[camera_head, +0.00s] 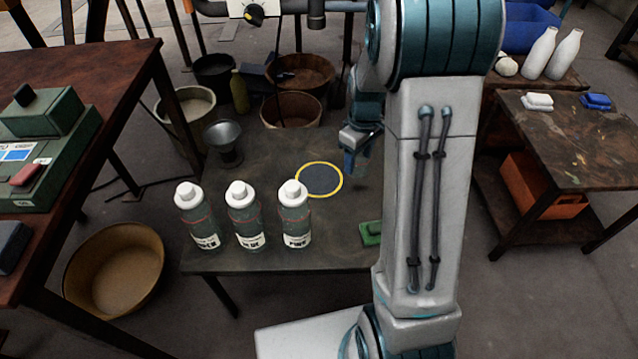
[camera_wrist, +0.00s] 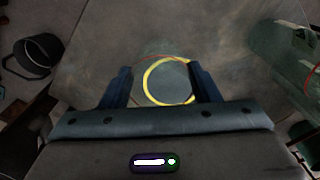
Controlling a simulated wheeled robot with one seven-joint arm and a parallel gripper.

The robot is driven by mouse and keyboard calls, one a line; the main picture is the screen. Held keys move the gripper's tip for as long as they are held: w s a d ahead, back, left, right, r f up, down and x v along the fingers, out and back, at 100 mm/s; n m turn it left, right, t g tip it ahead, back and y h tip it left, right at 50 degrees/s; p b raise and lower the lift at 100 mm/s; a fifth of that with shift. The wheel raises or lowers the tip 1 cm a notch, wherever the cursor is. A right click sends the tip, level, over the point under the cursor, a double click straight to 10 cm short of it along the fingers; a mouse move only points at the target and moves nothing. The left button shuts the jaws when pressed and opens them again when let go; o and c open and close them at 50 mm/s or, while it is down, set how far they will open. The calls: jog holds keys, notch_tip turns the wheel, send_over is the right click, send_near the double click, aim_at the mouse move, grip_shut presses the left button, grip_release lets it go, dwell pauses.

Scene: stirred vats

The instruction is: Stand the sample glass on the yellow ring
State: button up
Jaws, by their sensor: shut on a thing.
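The yellow ring (camera_head: 342,184) lies flat on the dark low table, around a darker round patch. It also shows in the wrist view (camera_wrist: 147,82), between and beyond my fingers. My gripper (camera_head: 355,160) is above the table, just right of the ring in the head view. In the wrist view my gripper (camera_wrist: 160,77) has its two fingers apart, shut on the clear sample glass (camera_wrist: 160,56). Only a thin reddish rim line of the glass shows clearly. The glass's base is hard to make out, so I cannot tell its height above the ring.
Three capped bottles (camera_head: 243,215) stand at the table's front left. A grey metal funnel-like cup (camera_head: 223,142) stands at its left edge. A green block (camera_head: 371,233) lies at the front right, partly behind my arm. Tubs (camera_head: 291,109) stand beyond the table.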

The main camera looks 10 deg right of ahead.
jog(key=w+a+f+b, duration=0.1)
jog(key=w+a+f, duration=0.1)
jog(key=w+a+f+b, duration=0.1)
jog(key=w+a+f, duration=0.1)
jog(key=w+a, duration=0.1)
jog(key=w+a+f+b, duration=0.1)
jog(key=w+a+f, duration=0.2)
jog(key=shift+w, duration=0.15)
jog(key=shift+f+b, duration=1.1)
jog(key=shift+f, duration=0.85)
jog(key=shift+f, duration=0.1)
jog(key=o, duration=1.2)
jog(key=shift+f, duration=0.1)
